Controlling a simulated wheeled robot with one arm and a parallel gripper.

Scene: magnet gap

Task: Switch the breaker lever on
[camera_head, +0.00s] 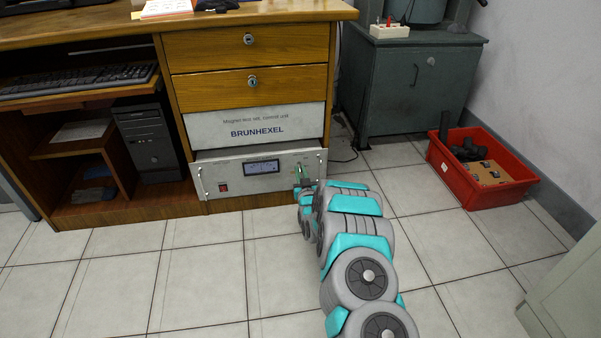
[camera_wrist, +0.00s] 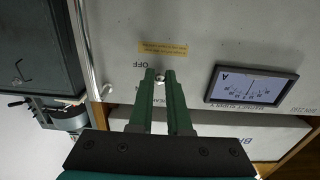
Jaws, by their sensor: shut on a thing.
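The breaker lever shows in the wrist view as a small light knob (camera_wrist: 160,81) between my fingertips, on a pale grey front panel (camera_wrist: 195,30). An upside-down OFF label (camera_wrist: 141,65) lies just beside the fingertips. My gripper (camera_wrist: 160,76) is shut on the lever, with one green finger on each side. In the head view my gripper (camera_head: 299,178) is at the right part of the panel (camera_head: 225,180), and my arm partly covers that area. The fingers hide most of the lever, so I cannot tell its exact angle.
A metal handle (camera_wrist: 84,45) stands out near the panel's edge. A red crate (camera_head: 480,170) of parts is on the floor at right. Tiled floor in front is clear.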

